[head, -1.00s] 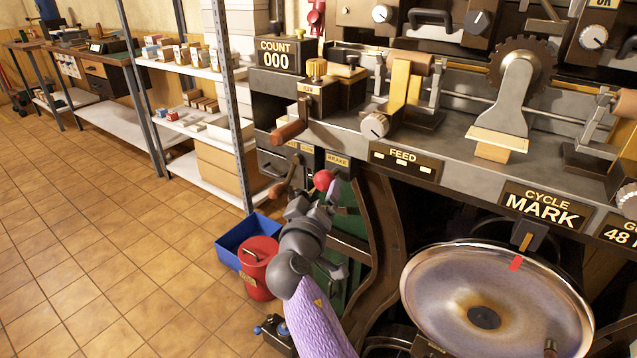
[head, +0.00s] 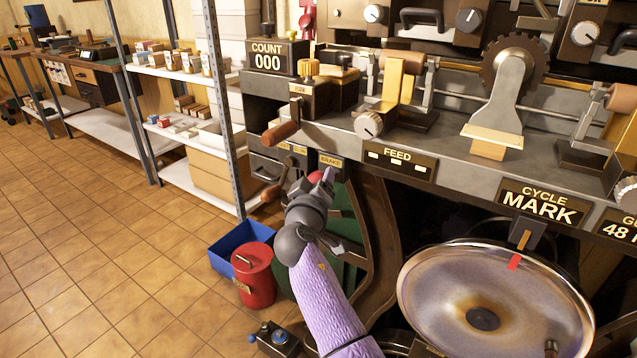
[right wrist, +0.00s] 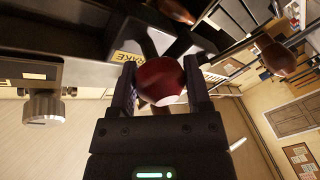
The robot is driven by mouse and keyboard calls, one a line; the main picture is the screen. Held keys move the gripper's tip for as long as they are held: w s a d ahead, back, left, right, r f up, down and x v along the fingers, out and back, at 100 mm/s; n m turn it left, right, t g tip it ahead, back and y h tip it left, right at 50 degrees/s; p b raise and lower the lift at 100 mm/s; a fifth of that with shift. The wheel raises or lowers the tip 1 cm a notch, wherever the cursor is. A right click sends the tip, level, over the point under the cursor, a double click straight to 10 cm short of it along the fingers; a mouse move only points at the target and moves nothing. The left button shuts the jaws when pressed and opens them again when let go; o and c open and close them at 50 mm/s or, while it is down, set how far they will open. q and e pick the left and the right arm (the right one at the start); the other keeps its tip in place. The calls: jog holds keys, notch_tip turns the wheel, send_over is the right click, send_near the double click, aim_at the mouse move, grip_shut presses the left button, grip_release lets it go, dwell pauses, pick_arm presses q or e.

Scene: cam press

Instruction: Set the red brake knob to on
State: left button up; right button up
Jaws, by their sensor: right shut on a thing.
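The red brake knob (head: 315,176) is a round ball just below the yellow BRAKE label (head: 331,161) on the machine's front. In the right wrist view the red knob (right wrist: 160,80) sits between the two dark fingers, under the BRAKE label (right wrist: 128,57). My right gripper (head: 318,181) is shut on the knob; in the wrist view its fingers (right wrist: 160,84) touch the ball on both sides. The gripper and wrist hide most of the knob and its lever in the head view. My left gripper is not in view.
A wooden-handled crank (head: 282,133) juts out above and left of the knob. Another wooden-handled lever (head: 271,193) is close at left. A red can (head: 254,275) and a blue bin (head: 232,240) stand on the floor below. A large metal dish (head: 490,285) is at right.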

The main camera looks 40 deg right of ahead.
grip_shut()
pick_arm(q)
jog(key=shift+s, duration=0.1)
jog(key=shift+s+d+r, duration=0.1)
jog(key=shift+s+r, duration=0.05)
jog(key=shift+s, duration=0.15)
pick_arm(e)
jog(key=a, duration=0.1)
jog(key=s+a, duration=0.1)
jog(key=a, duration=0.1)
jog(key=shift+s+a+f, duration=0.15)
jog(key=shift+s+a, duration=0.05)
